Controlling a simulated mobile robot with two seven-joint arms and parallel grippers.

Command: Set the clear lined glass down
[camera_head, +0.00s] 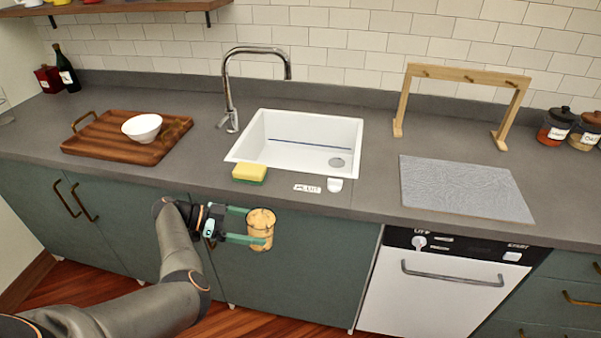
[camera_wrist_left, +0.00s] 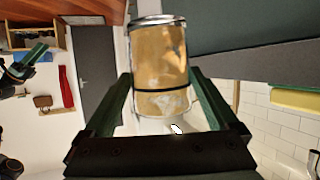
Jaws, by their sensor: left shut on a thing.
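The clear lined glass (camera_head: 261,228) is held in front of the counter, below its edge, and looks tan or amber with a dark line around it. It also shows in the left wrist view (camera_wrist_left: 161,65), between the fingers. My left gripper (camera_head: 247,226) is shut on the glass, with its green fingers on either side of it. The grey counter (camera_head: 215,170) is behind and above the glass, and the two are apart. My right gripper is not clearly in view in the head view.
A white sink (camera_head: 262,150) with a tap (camera_head: 230,90) is set into the counter. A yellow sponge (camera_head: 249,173) lies at its front edge. A wooden tray (camera_head: 92,140) with a white bowl (camera_head: 142,127) stands left.

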